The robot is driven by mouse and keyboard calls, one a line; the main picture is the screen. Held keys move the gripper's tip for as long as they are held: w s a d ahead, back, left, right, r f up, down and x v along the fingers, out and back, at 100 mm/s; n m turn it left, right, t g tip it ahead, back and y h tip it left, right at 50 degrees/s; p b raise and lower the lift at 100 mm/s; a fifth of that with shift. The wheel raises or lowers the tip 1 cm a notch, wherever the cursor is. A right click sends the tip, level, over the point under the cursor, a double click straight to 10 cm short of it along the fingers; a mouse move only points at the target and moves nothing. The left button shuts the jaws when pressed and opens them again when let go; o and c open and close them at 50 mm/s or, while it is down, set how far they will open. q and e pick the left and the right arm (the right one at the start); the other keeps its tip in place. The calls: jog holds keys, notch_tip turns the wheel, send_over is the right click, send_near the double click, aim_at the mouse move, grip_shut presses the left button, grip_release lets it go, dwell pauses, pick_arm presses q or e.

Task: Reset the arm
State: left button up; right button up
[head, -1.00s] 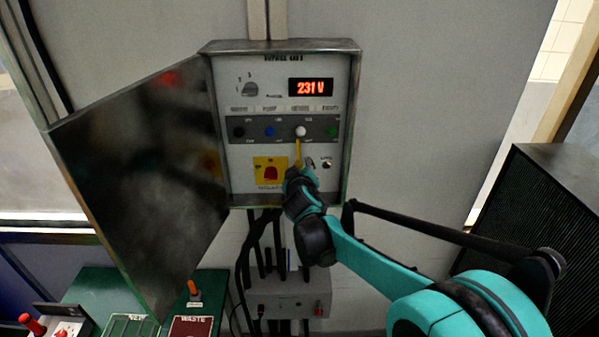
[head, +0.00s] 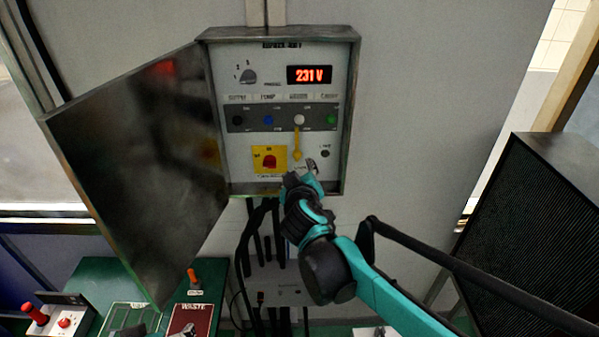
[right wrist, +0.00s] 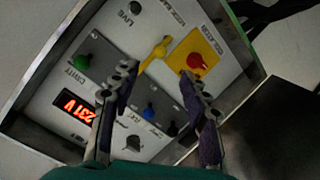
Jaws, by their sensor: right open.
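My right arm reaches up to an open control box. My right gripper (head: 303,177) is in front of the box's lower edge, below the yellow lever (head: 297,142), which hangs down under the white knob. In the right wrist view the two fingers of my right gripper (right wrist: 158,82) stand apart with nothing between them, and the yellow lever (right wrist: 154,51) shows beyond their tips. Small grey and teal parts at the bottom edge of the head view look like my left gripper, mostly cut off.
The control box (head: 349,110) has a red 231 V display (head: 310,75), coloured knobs and a red switch on a yellow plate (head: 269,160). Its door (head: 130,180) stands open to the left. Black cables (head: 254,245) hang below. A dark ribbed cabinet (head: 525,235) stands right.

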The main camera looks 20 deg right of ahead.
jog(key=s+f+m+g+y+b, duration=0.1)
jog(key=s+f+g+b, duration=0.1)
jog(key=s+f+b, duration=0.6)
jog(key=s+a+f+m+g+y+b, duration=0.1)
jog(key=s+f+b, duration=0.7)
jog(key=f, duration=1.3)
jog(key=s+a+f+m+g+y+b, duration=0.1)
jog(key=s+f+g+b, duration=0.3)
jog(key=s+f+b, duration=0.4)
notch_tip(320, 180, down, 8)
jog(key=y+b, duration=0.1)
jog(key=b, duration=0.3)
jog(key=shift+r+m+b, duration=0.15)
jog(key=shift+m+b, duration=0.15)
jog(key=shift+b, duration=0.05)
jog(key=shift+a, duration=0.1)
